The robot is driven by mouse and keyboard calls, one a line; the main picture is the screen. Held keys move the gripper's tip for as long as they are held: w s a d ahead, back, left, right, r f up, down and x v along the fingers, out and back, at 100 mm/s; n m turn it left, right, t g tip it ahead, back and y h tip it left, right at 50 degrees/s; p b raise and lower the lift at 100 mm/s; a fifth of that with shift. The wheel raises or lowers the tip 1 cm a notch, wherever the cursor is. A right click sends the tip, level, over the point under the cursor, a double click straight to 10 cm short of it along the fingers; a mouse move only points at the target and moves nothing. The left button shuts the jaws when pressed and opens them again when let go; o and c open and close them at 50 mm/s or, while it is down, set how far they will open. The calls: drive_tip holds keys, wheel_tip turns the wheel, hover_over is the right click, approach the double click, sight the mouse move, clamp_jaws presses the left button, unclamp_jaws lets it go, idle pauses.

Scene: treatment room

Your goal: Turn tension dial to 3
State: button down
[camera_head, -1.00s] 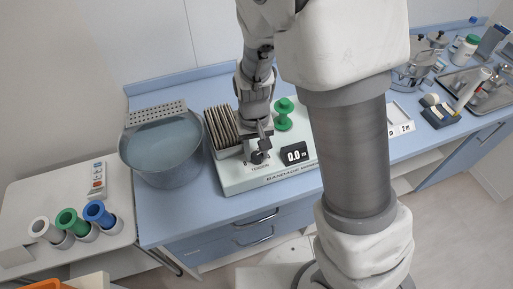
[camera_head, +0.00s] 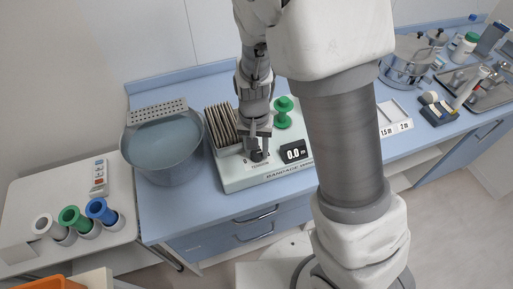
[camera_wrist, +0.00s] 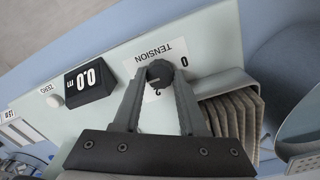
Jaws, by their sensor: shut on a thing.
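The tension dial (camera_wrist: 159,73) is a small dark round knob on a white label reading TENSION, on the pale bandage winder (camera_head: 240,182). In the wrist view a 0 and part of another numeral show on the label; the dial's pointer setting is not clear. My gripper (camera_wrist: 161,80) has its two fingers on either side of the knob and is shut on it. In the head view my gripper (camera_head: 257,156) points down at the front left of the winder and mostly hides the dial.
A black display (camera_wrist: 90,80) reading 0.0 m and a white ZERO button (camera_wrist: 54,101) sit beside the dial. Folded tan bandages (camera_head: 221,124) stand close behind it. A green spool (camera_head: 283,112) stands behind the display. A water basin (camera_head: 162,150) is to the left.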

sight(255, 152)
drive_tip(key=shift+w, duration=0.15)
drive_tip(key=shift+c, duration=2.3)
unclamp_jaws()
drive_tip(key=shift+r, duration=0.15)
wheel_tip(255, 152, up, 17)
drive_tip(key=p, duration=0.1)
drive_tip(key=shift+a, duration=0.25)
drive_tip(key=shift+r, duration=0.1)
drive_tip(key=s+d+r+n+t, duration=0.2)
drive_tip(key=s+d+r+t, duration=0.3)
drive_tip(key=s+d+r, duration=0.4)
drive_tip(key=s+d, duration=0.2)
drive_tip(key=s, duration=0.2)
drive_tip(key=shift+d+r+t, duration=0.2)
drive_tip(key=shift+r+t, duration=0.1)
